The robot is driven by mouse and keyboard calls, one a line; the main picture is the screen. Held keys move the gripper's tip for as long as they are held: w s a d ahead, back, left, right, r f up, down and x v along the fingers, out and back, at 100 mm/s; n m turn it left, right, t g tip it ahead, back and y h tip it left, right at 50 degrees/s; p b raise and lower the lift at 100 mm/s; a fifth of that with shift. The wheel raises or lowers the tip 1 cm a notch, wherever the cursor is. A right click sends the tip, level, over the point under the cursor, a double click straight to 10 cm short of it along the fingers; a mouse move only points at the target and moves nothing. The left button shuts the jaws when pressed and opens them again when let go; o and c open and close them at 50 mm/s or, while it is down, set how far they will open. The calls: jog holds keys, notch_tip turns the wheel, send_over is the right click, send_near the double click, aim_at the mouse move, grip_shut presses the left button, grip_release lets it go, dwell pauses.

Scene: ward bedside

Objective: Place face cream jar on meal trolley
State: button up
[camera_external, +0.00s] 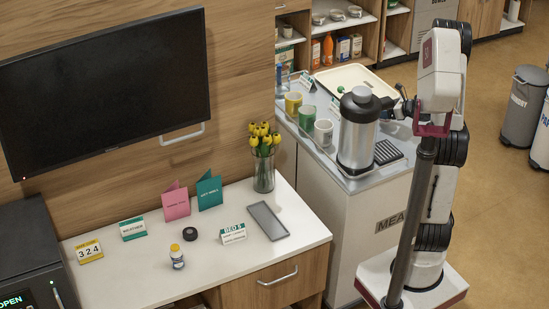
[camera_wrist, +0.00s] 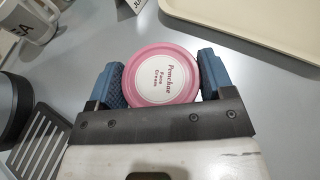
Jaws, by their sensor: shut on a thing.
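The face cream jar (camera_wrist: 161,75) has a pink rim and a white lid with printed lettering. In the wrist view it sits between the blue pads of my gripper (camera_wrist: 161,82), which is shut on it. In the external view my gripper (camera_external: 397,103) is low over the far part of the meal trolley (camera_external: 338,214), just right of the big flask; I cannot make out the jar there. The trolley's grey top (camera_wrist: 65,75) shows beneath the jar in the wrist view. I cannot tell whether the jar touches it.
On the trolley stand a steel flask (camera_external: 357,135), several mugs (camera_external: 323,132), a cream tray (camera_external: 350,77) and a black drip grille (camera_external: 387,152). The tray (camera_wrist: 265,22) is close beyond the jar at right. Some grey top is bare around the jar.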

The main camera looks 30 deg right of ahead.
jog(key=shift+f, duration=1.1)
jog(key=o, duration=1)
jog(key=shift+f, duration=0.1)
jog(key=shift+v, duration=6)
jog(key=shift+a+r, duration=0.15)
jog(key=shift+r, duration=0.1)
